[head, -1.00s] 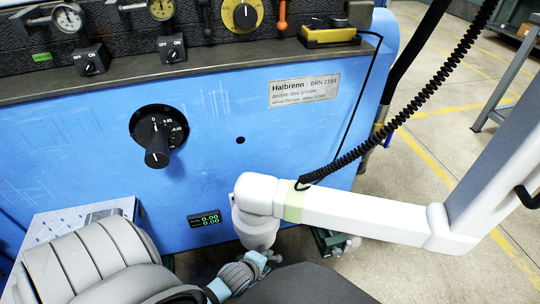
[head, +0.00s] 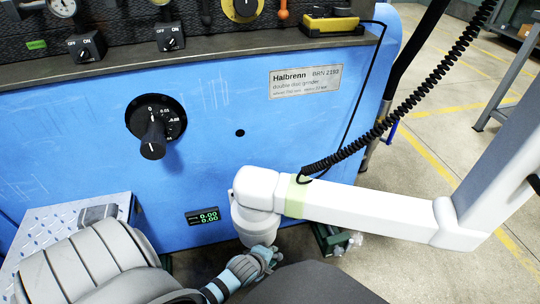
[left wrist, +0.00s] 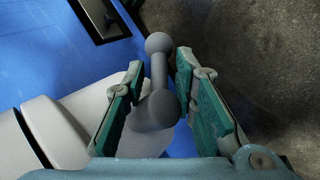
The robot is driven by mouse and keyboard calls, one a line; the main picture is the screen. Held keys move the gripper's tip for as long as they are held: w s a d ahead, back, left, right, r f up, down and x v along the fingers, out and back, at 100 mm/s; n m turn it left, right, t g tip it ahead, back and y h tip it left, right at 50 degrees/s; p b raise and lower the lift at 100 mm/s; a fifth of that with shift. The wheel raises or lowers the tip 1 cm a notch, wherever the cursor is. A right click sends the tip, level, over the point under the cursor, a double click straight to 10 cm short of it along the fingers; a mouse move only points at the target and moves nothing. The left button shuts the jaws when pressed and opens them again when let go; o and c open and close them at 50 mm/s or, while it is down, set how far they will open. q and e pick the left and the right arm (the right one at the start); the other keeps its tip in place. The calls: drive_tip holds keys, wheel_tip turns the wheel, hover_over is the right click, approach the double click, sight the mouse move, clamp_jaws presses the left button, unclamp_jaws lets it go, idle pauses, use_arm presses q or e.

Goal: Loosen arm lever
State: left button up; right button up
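The white jointed arm (head: 370,212) reaches in from the right, in front of the blue machine. Its rounded end joint (head: 258,188) hangs over the left gripper. The grey arm lever (left wrist: 158,68), a short bar with a ball end, shows in the left wrist view. It stands between the two green-padded fingers of my left gripper (left wrist: 160,72), which are open on either side of it with a gap visible. In the head view the left gripper (head: 264,258) is just below the white joint, and I cannot make out the lever there. My right gripper is out of view.
The blue machine front (head: 220,100) carries a black dial knob (head: 153,140) and a small green readout (head: 202,216). A coiled black cable (head: 420,104) hangs down to the white arm.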

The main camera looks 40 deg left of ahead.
use_arm(q)
clamp_jaws()
